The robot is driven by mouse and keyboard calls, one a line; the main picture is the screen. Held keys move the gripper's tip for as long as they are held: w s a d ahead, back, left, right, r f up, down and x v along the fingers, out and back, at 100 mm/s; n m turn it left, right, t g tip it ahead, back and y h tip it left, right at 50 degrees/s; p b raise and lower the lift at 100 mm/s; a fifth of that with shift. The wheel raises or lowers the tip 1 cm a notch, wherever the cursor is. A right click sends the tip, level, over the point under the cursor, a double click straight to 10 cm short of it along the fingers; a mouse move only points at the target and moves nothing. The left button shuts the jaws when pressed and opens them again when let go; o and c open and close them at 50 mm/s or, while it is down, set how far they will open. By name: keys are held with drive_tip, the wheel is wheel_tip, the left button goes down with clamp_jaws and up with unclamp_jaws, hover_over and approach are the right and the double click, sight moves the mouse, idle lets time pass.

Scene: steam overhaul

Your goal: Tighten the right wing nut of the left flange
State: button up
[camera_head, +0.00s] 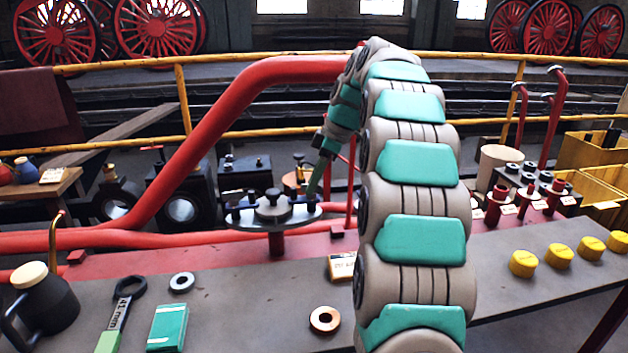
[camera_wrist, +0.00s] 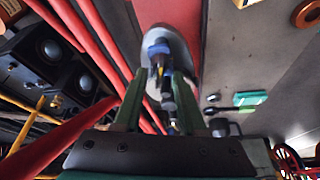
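The left flange (camera_head: 258,218) is a dark oval plate on a red post, with a round cap in its middle and dark upright studs or nuts at both ends. Its right end (camera_head: 309,205) lies just below my gripper (camera_head: 318,178), which points down and is partly hidden by my arm. In the wrist view the grey flange plate (camera_wrist: 150,105) lies below my gripper (camera_wrist: 158,76). The two green fingers are apart, with a blue-tipped nut or stud (camera_wrist: 159,48) seen between and beyond them. Contact with the wing nut cannot be told.
A thick red pipe (camera_head: 228,107) rises behind the flange. On the bench are a black can (camera_head: 50,303), a ring spanner (camera_head: 122,305), a teal box (camera_head: 167,327), a grey washer (camera_head: 182,282) and a copper ring (camera_head: 324,319). Yellow caps (camera_head: 559,256) stand at right.

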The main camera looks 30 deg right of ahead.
drive_tip(key=shift+c, duration=0.2)
clamp_jaws()
idle(0.4)
